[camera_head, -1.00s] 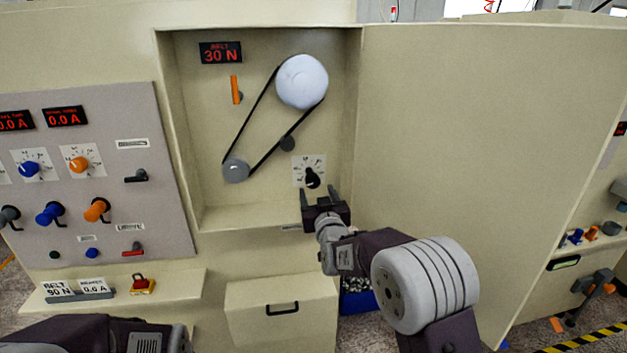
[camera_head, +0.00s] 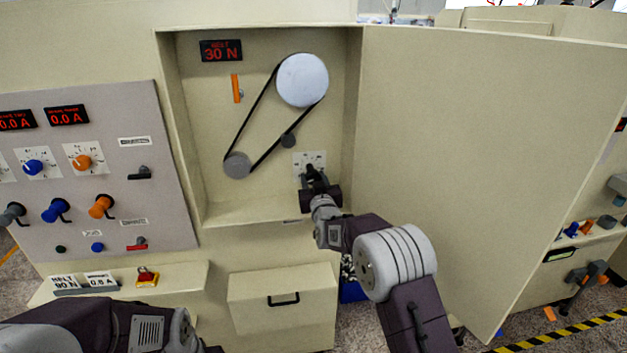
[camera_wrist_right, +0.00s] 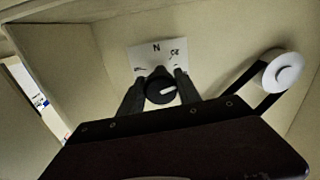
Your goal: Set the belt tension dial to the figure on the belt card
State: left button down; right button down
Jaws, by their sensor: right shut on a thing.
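The belt tension dial is a black knob (camera_wrist_right: 160,91) with a white pointer mark, on a white scale plate (camera_head: 311,158) low on the right of the open recess. My right gripper (camera_head: 314,178) is at the dial, with its two fingers (camera_wrist_right: 158,88) shut on either side of the knob in the right wrist view. The belt display (camera_head: 221,51) reads 30 N in red. The belt card (camera_head: 63,282) stands on the ledge at the lower left and reads BELT 90 N. My left arm shows at the lower left, but its gripper is out of view.
A black belt (camera_head: 252,108) runs round a large white pulley (camera_head: 302,80) and a small grey pulley (camera_head: 237,165), with an orange lever (camera_head: 236,88) beside it. The open door (camera_head: 470,150) stands right of the recess. The left panel (camera_head: 110,200) carries knobs and levers.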

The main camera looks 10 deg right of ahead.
jog(key=shift+f+m+b, duration=0.2)
jog(key=shift+m+b, duration=0.1)
jog(key=shift+b, duration=0.45)
jog(key=m+b, duration=0.3)
jog(key=b, duration=0.1)
jog(key=m+b, duration=0.4)
jog(key=b, duration=0.1)
jog(key=shift+a+m, duration=0.2)
jog(key=shift+m, duration=0.1)
jog(key=m+b, duration=0.2)
jog(key=shift+m, duration=0.4)
jog(key=m+b, duration=0.2)
jog(key=m, duration=0.1)
jog(key=shift+r+m+b, duration=0.2)
jog(key=shift+m+b, duration=0.1)
jog(key=m+b, duration=0.1)
jog(key=m, duration=0.3)
jog(key=shift+r+m+b, duration=0.1)
jog(key=shift+m+b, duration=0.2)
jog(key=shift+b, duration=0.05)
jog(key=m+b, duration=0.1)
jog(key=m, duration=0.4)
jog(key=shift+r, duration=0.1)
jog(key=m+b, duration=0.1)
jog(key=m, duration=0.4)
jog(key=shift+m, duration=0.4)
jog(key=m, duration=0.5)
jog(key=shift+d+m+b, duration=0.1)
jog(key=shift+m+b, duration=0.2)
jog(key=shift+b, duration=0.1)
